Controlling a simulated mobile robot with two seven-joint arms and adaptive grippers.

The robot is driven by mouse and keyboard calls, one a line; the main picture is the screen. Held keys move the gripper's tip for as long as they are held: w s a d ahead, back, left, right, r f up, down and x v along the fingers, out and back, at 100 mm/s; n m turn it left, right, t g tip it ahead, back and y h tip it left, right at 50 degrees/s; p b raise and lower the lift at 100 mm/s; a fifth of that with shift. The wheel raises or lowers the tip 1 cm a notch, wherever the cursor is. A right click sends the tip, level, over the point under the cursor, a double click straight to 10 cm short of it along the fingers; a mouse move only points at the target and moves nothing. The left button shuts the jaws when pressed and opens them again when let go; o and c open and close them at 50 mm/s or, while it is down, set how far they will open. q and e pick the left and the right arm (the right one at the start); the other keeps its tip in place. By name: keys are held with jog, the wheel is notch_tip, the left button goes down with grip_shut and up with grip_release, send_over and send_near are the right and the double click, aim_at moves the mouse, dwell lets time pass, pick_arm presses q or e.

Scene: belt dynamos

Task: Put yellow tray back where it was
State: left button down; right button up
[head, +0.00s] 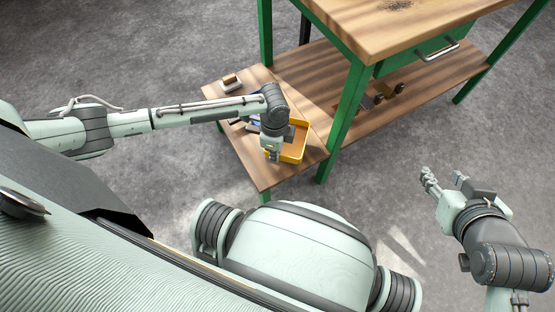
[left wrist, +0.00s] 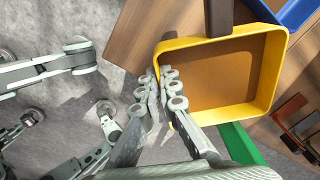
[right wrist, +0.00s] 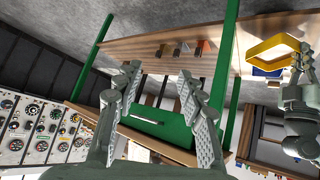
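The yellow tray (head: 299,152) is over the low wooden bench, under my left gripper in the head view. In the left wrist view the tray (left wrist: 268,85) has yellow walls and a brown, empty-looking inside. My left gripper (head: 272,158) is shut on its near side wall, one finger on each side of it (left wrist: 160,75). The tray (right wrist: 272,48) and that gripper also show at the right of the right wrist view. I cannot tell whether the tray touches the bench. My right gripper (head: 445,178) is open and empty over the floor, far from the tray.
The low bench (head: 270,180) joins a green-framed workbench (head: 350,110) with a drawer. A blue tray (left wrist: 298,12) is beside the yellow one. A small block-like item (head: 231,81) is on the bench's back corner. Several small parts (head: 385,95) lie on the lower shelf. Floor around my right arm is clear.

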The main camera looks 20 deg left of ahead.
pick_arm(q)
jog(key=shift+w+d+f, duration=0.25)
jog(key=shift+w+f, duration=0.05)
notch_tip(320, 180, down, 4)
jog(key=shift+r+b, duration=0.1)
jog(key=shift+b, duration=0.5)
pick_arm(e)
jog(key=w+a+r+t+y, duration=0.2)
jog(key=w+a+r+t, duration=0.1)
jog(key=a+r, duration=0.1)
jog(key=shift+w+a+r+n, duration=0.25)
jog(key=shift+a+r+n, duration=0.05)
jog(key=shift+r, duration=0.15)
pick_arm(q)
jog(key=c, duration=2.2)
grip_release()
jog(key=o, duration=0.5)
